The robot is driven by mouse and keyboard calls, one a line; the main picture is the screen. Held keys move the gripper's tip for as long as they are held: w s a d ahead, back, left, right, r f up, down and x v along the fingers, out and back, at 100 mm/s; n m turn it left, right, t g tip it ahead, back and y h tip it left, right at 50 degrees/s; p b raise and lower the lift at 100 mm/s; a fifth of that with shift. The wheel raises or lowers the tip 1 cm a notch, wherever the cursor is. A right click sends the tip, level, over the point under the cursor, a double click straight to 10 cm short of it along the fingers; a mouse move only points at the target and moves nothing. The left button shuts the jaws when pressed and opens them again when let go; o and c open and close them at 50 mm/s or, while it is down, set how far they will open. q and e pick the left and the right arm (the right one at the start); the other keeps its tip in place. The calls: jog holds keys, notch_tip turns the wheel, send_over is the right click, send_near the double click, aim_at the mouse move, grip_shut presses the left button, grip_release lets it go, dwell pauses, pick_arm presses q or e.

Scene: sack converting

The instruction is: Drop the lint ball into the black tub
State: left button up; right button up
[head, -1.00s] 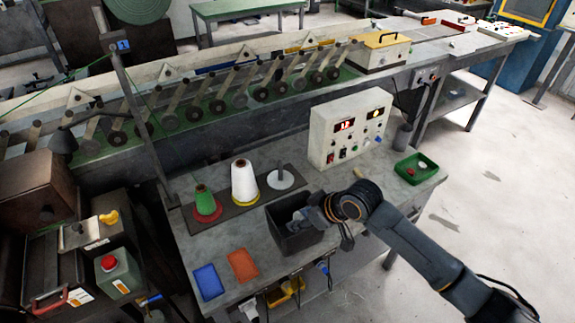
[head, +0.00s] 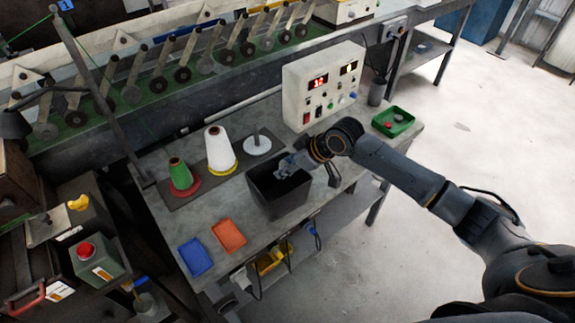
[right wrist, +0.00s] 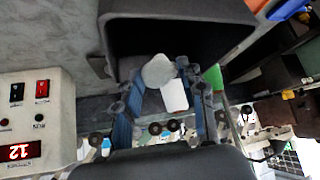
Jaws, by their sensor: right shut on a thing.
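The black tub (head: 282,205) stands open on the grey workbench; its rim and dark inside also show at the top of the right wrist view (right wrist: 236,40). My right gripper (head: 289,167) reaches in from the right and is over the tub's back right rim. In the right wrist view, my right gripper (right wrist: 160,88) is shut on the pale grey lint ball (right wrist: 157,70), which shows between the fingertips against the tub's dark opening. I cannot make out the ball in the head view. My left gripper is not in view.
A control box (head: 322,85) stands behind the tub. A white cone (head: 220,149) and green cone (head: 179,174) stand to its left. A blue tray (head: 195,257) and orange tray (head: 229,235) lie in front left; a green tray (head: 393,121) lies right.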

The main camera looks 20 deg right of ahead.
jog(key=shift+f, duration=0.1)
jog(key=o, duration=0.7)
jog(key=shift+o, duration=0.2)
jog(key=shift+s, duration=0.1)
jog(key=v, duration=1.2)
jog(key=shift+d+f, duration=0.1)
